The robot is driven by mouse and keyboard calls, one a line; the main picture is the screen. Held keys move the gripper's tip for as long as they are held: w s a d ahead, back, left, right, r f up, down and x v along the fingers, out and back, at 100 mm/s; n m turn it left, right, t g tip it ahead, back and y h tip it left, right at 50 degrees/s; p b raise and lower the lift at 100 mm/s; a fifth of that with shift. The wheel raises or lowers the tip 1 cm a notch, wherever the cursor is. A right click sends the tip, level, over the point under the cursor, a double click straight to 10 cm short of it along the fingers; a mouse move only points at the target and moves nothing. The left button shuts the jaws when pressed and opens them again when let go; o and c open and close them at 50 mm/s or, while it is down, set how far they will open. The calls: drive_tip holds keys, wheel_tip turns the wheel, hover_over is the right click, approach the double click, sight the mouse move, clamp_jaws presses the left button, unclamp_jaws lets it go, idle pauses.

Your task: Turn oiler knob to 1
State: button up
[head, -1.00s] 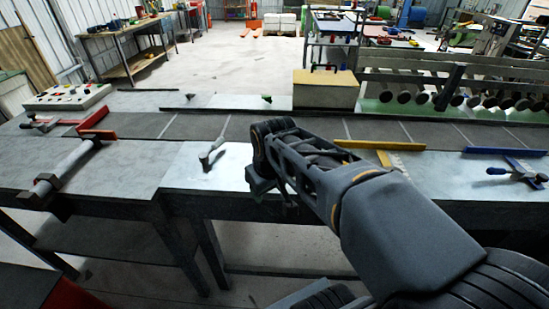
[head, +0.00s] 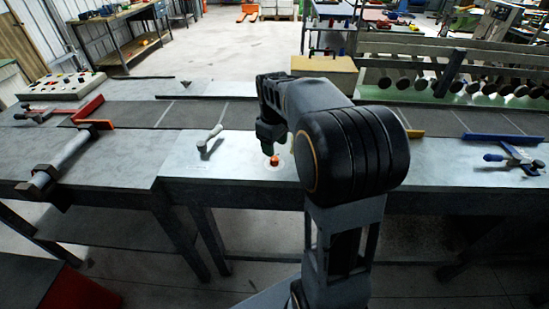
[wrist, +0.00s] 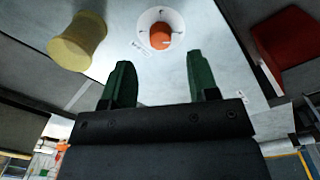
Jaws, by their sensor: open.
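The oiler knob is a small orange knob (head: 274,160) on the light table top, just below my gripper in the head view. In the wrist view the orange knob (wrist: 160,37) sits on a round white dial (wrist: 168,20) with small marks and a pale pointer line. The dial's numbers are too small to read. My gripper (wrist: 164,80) is open, with two green fingers apart and nothing between them. The knob lies beyond the fingertips, roughly in line with the gap. In the head view the gripper (head: 269,148) is partly hidden by my arm.
A yellow cylindrical piece (wrist: 77,42) and a red block (wrist: 290,47) flank the dial in the wrist view. A dark conveyor strip (head: 190,114) runs behind. A control box (head: 62,86) stands far left.

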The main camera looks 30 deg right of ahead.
sight(275, 158)
drive_tip(key=shift+d+f, duration=0.1)
drive_tip(key=shift+f, duration=2.8)
drive_tip(key=c, duration=0.9)
